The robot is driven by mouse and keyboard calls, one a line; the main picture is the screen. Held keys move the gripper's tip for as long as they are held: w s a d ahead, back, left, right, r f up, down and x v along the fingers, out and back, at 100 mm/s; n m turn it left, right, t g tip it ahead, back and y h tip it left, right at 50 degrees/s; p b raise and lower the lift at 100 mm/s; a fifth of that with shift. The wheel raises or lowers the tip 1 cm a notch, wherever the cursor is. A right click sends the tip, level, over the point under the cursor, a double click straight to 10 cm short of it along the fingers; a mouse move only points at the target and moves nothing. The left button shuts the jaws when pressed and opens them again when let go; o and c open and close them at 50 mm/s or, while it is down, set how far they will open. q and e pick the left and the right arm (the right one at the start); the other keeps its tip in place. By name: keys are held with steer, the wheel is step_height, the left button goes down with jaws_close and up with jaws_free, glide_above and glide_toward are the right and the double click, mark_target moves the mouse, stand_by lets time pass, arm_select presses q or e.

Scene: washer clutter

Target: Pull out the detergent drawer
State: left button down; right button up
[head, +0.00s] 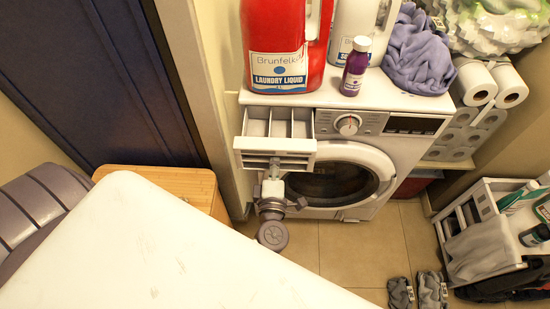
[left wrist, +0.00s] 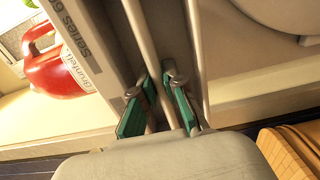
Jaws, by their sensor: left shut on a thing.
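The detergent drawer (head: 276,146) is pulled out of the washer's (head: 385,122) upper left, and its open compartments show from above. My left gripper (head: 274,168) is at the middle of the drawer's front from below. In the left wrist view, the green pads of my left gripper (left wrist: 158,100) sit on both sides of a pale bar of the drawer front (left wrist: 140,40), shut on it. A panel lettered "Series 6" is beside it. My right gripper is in neither view.
A red laundry liquid jug (head: 277,45), a white jug (head: 352,25), a small purple bottle (head: 355,68) and a purple cloth (head: 417,50) stand on the washer. A wooden cabinet (head: 170,178) is at left. A white rack (head: 480,225) and slippers (head: 415,291) are at right.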

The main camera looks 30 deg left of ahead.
arm_select(q)
steer(key=shift+v, duration=2)
steer(key=c, duration=1.5)
jaws_free()
steer(key=shift+v, duration=3)
